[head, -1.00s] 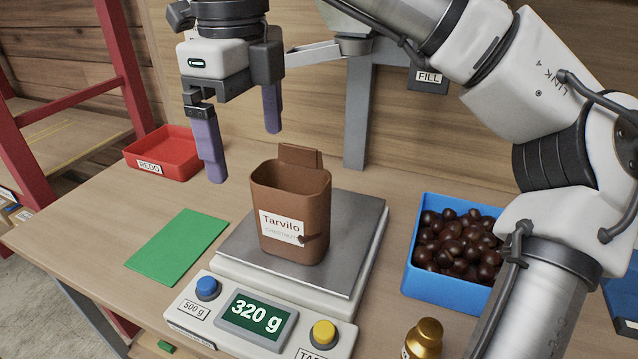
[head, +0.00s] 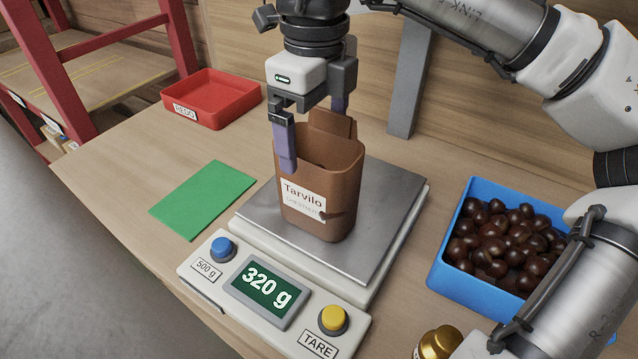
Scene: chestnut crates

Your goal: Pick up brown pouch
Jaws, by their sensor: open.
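The brown pouch (head: 335,215) stands upright and open-topped on the steel plate of the scale (head: 385,215). Its front has a white "Tarvilo" label, and a flap rises at its back. The scale display (head: 270,288) reads 320 g. My gripper (head: 313,130) is open and points down over the pouch. One purple finger is in front of the pouch's upper front left edge. The other finger is behind the back flap, mostly hidden. I cannot tell whether either finger touches the pouch.
A blue crate of chestnuts (head: 462,285) stands to the right. A gold-capped item (head: 440,343) is at the front. A green mat (head: 203,199) lies left of the scale. A red REDO tray (head: 215,97) sits at the back left. The table between mat and tray is clear.

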